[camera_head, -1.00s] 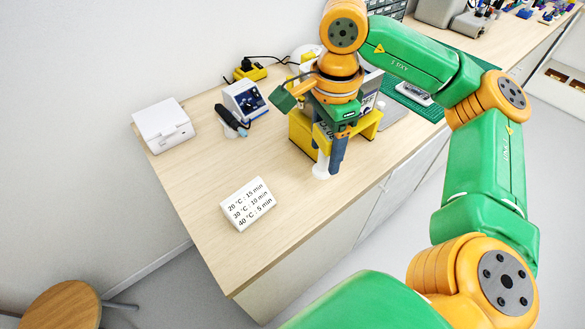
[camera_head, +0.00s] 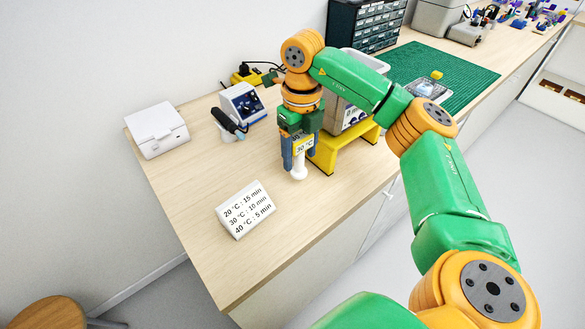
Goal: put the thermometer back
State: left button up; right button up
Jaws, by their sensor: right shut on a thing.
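My right gripper (camera_head: 299,158) points down over the table (camera_head: 180,205). Its fingers are shut on the thermometer (camera_head: 298,172), a white upright body with a yellow label reading 30 °C and a rounded white lower end. The gripper covers its upper part. Whether its lower end touches the table, I cannot tell. A small blue-and-white device (camera_head: 241,101) with a black handheld piece (camera_head: 226,121) in front stands behind and left of the gripper. My left gripper is not in view.
A yellow stand (camera_head: 350,146) bearing a box (camera_head: 342,117) is close right of the gripper. A green mat (camera_head: 465,76) lies farther right. The table's front left is mostly clear.

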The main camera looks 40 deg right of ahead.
aim_at(294, 168)
jog(key=f, duration=0.1)
jog(key=f+p, duration=0.1)
jog(key=f, duration=0.1)
jog(key=w+f+p, duration=0.1)
jog(key=shift+a+f, duration=0.2)
jog(key=shift+a, duration=0.15)
jog(key=shift+f, duration=0.4)
jog(key=o, duration=1.4)
jog(key=shift+r, duration=0.1)
jog(key=shift+o, duration=0.2)
jog(key=shift+r, duration=0.3)
notch_tip(294, 168, up, 8)
jog(key=shift+w+f+b, duration=0.1)
jog(key=shift+b, duration=0.85)
jog(key=shift+r+p, duration=0.4)
jog(key=shift+r, duration=1.6)
